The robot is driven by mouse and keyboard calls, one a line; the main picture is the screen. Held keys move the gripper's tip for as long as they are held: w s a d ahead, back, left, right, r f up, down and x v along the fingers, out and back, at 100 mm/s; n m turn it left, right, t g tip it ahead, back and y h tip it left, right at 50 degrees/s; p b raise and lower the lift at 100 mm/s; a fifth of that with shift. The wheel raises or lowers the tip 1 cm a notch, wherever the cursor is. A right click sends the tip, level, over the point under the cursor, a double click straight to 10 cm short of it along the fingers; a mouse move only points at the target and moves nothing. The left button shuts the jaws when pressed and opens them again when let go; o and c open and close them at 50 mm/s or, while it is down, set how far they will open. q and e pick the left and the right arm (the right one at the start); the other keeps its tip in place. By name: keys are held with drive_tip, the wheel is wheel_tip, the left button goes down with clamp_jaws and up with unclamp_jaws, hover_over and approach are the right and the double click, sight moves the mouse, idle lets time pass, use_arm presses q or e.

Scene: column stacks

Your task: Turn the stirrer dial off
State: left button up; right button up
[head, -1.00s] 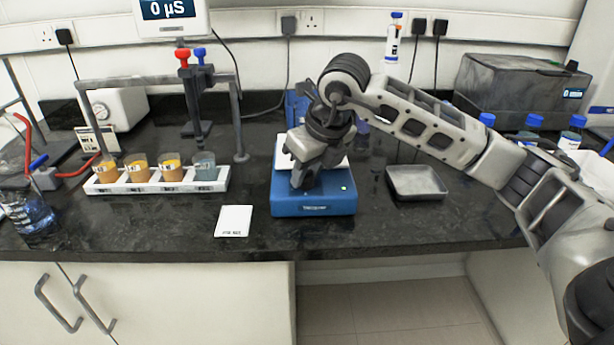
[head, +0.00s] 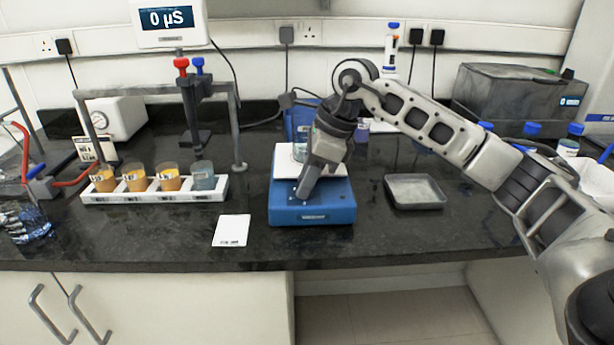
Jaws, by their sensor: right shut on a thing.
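The stirrer (head: 330,212) is a blue box with a white top plate (head: 285,165), in the middle of the bench. A glass beaker (head: 299,150) with pale contents stands on the plate, partly behind my right gripper. My right gripper (head: 304,193) reaches down over the stirrer, its fingertips at the sloped front panel, left of centre. It is shut on the stirrer dial, which the fingers hide. The dial's setting cannot be seen. My left gripper is not in view.
A white rack (head: 150,190) with several small beakers stands at left under a grey frame and probe holder. A white card (head: 232,230) lies left of the stirrer. A grey tray (head: 415,192) sits to its right. Blue-capped bottles (head: 531,130) and a dark box (head: 520,95) stand further right.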

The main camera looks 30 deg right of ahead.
drive_tip(key=shift+n, duration=0.4)
drive_tip(key=o, duration=1)
drive_tip(key=shift+c, duration=0.2)
